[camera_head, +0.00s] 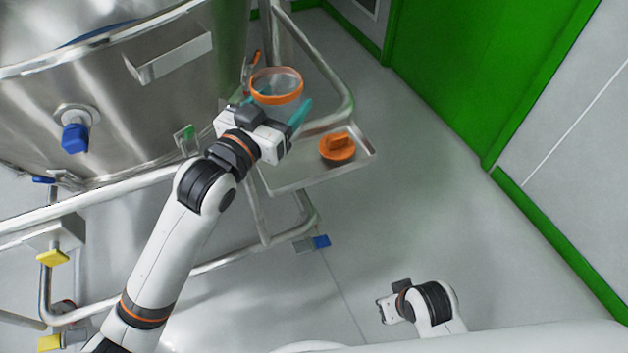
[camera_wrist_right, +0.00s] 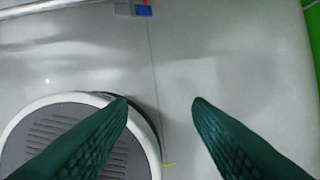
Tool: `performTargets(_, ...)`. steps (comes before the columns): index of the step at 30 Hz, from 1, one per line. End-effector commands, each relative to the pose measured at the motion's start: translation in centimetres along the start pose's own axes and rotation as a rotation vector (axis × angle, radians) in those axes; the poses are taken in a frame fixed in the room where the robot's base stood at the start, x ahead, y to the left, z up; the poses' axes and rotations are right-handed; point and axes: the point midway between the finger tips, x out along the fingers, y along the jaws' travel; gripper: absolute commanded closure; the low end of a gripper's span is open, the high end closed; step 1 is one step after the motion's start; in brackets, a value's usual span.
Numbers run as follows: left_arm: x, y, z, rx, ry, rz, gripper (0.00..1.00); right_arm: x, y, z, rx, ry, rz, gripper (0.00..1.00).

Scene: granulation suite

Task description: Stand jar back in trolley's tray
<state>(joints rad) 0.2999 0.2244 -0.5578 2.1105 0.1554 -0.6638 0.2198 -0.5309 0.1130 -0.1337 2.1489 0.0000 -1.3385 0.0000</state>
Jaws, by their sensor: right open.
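The clear jar (camera_head: 277,88) with an orange rim is at the trolley's tray, upright or nearly so and open at the top. My left gripper (camera_head: 274,104) is at the jar, with teal fingers on either side of its body; it looks shut on it. The gripper hides the jar's lower part, so I cannot tell whether its base touches the tray. The metal tray (camera_head: 299,178) sticks out from the trolley's side. An orange lid (camera_head: 337,149) with a raised grip lies on its right part. My right gripper (camera_wrist_right: 160,105) is open and empty above the floor, away from the tray.
A large steel vessel (camera_head: 120,120) with a blue-capped port stands left of the tray. A curved trolley rail (camera_head: 345,95) runs behind the jar and tray. Trolley tubes and castors are below. Grey floor lies open to the right, before a green door (camera_head: 470,70).

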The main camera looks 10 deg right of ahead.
Motion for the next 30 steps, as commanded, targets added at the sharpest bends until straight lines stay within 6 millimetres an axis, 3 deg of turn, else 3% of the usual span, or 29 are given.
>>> performTargets(1, 0.5, 0.0, -1.4, 0.004, -0.003, -0.010, 0.86, 0.3, 0.0, -0.2, 0.001, -0.010, -0.001, 0.55)
performTargets(7, 1.3, -0.2, -2.7, -0.001, 0.000, -0.030, 0.86, -2.0, -0.1, 0.0, 0.002, -0.023, -0.004, 0.55)
performTargets(11, 1.3, -0.2, -4.7, -0.002, 0.001, -0.031, 0.86, -4.5, -0.2, 0.0, 0.004, -0.037, -0.006, 0.55)
performTargets(15, 1.3, -0.2, -6.5, -0.001, -0.001, -0.030, 0.86, -5.3, -0.2, -0.2, 0.004, -0.039, -0.007, 0.55)
performTargets(25, 1.3, -0.3, -11.1, -0.002, 0.000, -0.030, 0.86, -4.1, -0.1, -0.3, 0.004, -0.057, -0.006, 0.55)
performTargets(30, 1.3, -0.3, -11.8, 0.000, -0.004, -0.030, 0.86, -4.0, -0.1, 0.0, 0.003, -0.075, -0.006, 0.55)
